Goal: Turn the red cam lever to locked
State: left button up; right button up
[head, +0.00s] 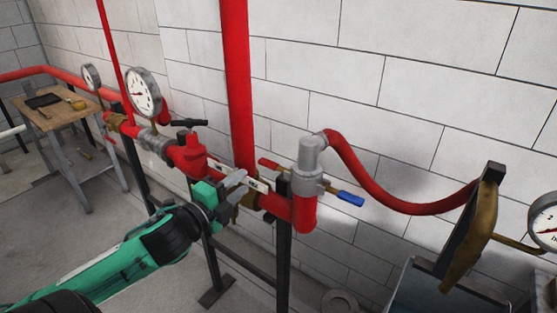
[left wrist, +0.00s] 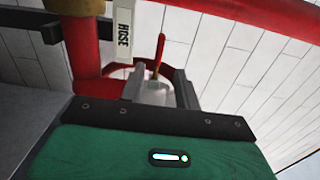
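The red cam lever (head: 268,163) sticks out to the left from the grey hose coupling (head: 308,158), which stands on the red pipe elbow. A blue lever (head: 350,198) sticks out on the coupling's right side. My left gripper (head: 238,182) is just left of and below the red lever, near the white label plate. In the left wrist view the two fingers (left wrist: 158,88) stand apart, and the red lever (left wrist: 160,52) shows beyond the gap between them. I see no contact. The coupling's lower part is partly hidden there. My right gripper is not in view.
A red hose (head: 385,195) runs from the coupling to the right. The red riser pipe (head: 236,80) stands behind my left gripper. Pressure gauges (head: 143,92) and a black-handled valve (head: 188,123) are at left. A wooden table (head: 60,118) stands farther back.

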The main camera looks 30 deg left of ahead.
aim_at(265, 166)
pick_arm(q)
jog(key=w+p, duration=0.1)
jog(key=w, duration=0.2)
jog(key=w+p, duration=0.1)
jog(key=w, duration=0.3)
jog(key=w+p, duration=0.1)
jog(key=w, duration=0.3)
jog(key=shift+w+d+r, duration=0.1)
jog(key=shift+w+d, duration=0.1)
jog(key=shift+d, duration=0.2)
jog(key=shift+w+d, duration=0.1)
jog(key=shift+w, duration=0.55)
grip_shut()
